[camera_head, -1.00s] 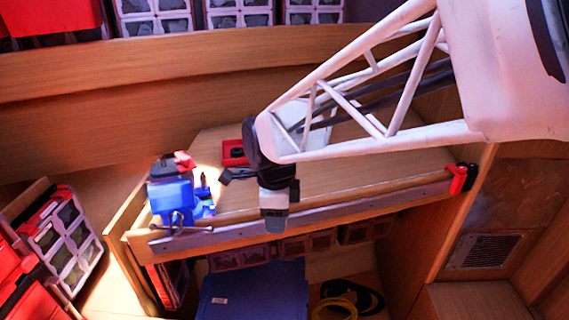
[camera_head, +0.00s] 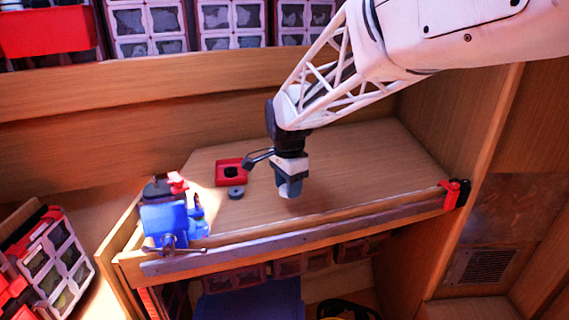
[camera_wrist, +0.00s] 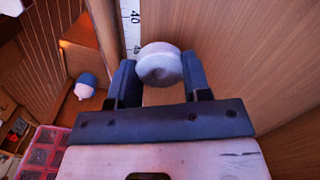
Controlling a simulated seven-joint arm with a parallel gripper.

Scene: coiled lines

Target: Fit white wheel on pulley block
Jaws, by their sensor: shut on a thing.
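My gripper (camera_wrist: 159,62) is shut on the white wheel (camera_wrist: 160,70), which sits between its two dark fingers in the wrist view. In the head view my gripper (camera_head: 289,186) points down over the middle of the wooden bench; the wheel is hard to tell from the fingertips there. A blue vise (camera_head: 172,225) stands at the bench's left front corner, with a small red part (camera_head: 177,182) at its top. I cannot tell which thing is the pulley block. A red square holder (camera_head: 221,181) with a round black piece lies behind and left of my gripper.
A dark grey ring (camera_head: 236,193) lies on the bench between the vise and my gripper. A grey strip (camera_head: 300,238) runs along the front edge; a marked scale (camera_wrist: 131,45) shows in the wrist view. A red and black clamp (camera_head: 455,193) sits at the right. The bench's right is clear.

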